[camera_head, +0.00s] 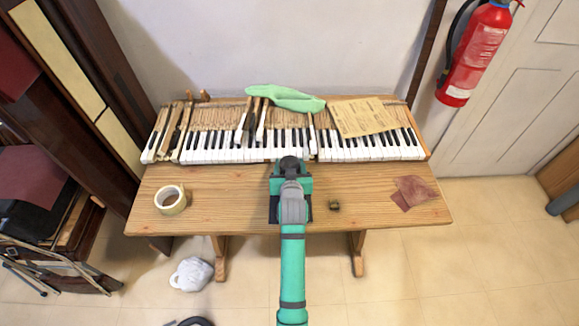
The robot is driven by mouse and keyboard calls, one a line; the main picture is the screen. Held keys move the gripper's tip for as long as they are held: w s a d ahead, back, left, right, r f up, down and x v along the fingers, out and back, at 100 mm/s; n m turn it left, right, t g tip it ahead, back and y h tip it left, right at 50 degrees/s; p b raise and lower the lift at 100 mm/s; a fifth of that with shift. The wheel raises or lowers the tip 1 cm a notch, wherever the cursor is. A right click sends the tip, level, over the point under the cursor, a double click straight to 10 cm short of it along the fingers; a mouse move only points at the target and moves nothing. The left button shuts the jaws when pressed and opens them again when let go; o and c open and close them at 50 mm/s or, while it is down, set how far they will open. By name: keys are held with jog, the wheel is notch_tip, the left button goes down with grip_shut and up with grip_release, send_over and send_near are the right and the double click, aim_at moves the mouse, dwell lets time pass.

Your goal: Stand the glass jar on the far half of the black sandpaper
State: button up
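My gripper (291,185) is over the middle of the wooden table, seen from above and behind, with teal and dark parts. My own arm hides its fingertips and whatever is beneath them. Dark patches show on both sides of my arm; the right one (307,211) may be part of the black sandpaper, but I cannot tell it from gripper parts. No glass jar can be made out clearly; it may be hidden under my gripper. A small dark olive-brown object (334,205) sits just right of my gripper, too small to identify.
The table (235,205) has a tape roll (171,199) at left and reddish-brown sheets (414,191) at right. A piano keyboard (225,152) lies along the back, with a green cloth (285,98) and a paper (362,117) on it. Bare wood lies between.

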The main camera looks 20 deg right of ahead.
jog(key=shift+f, duration=0.35)
jog(key=shift+f, duration=0.15)
jog(key=o, duration=1.4)
jog(key=shift+c, duration=0.2)
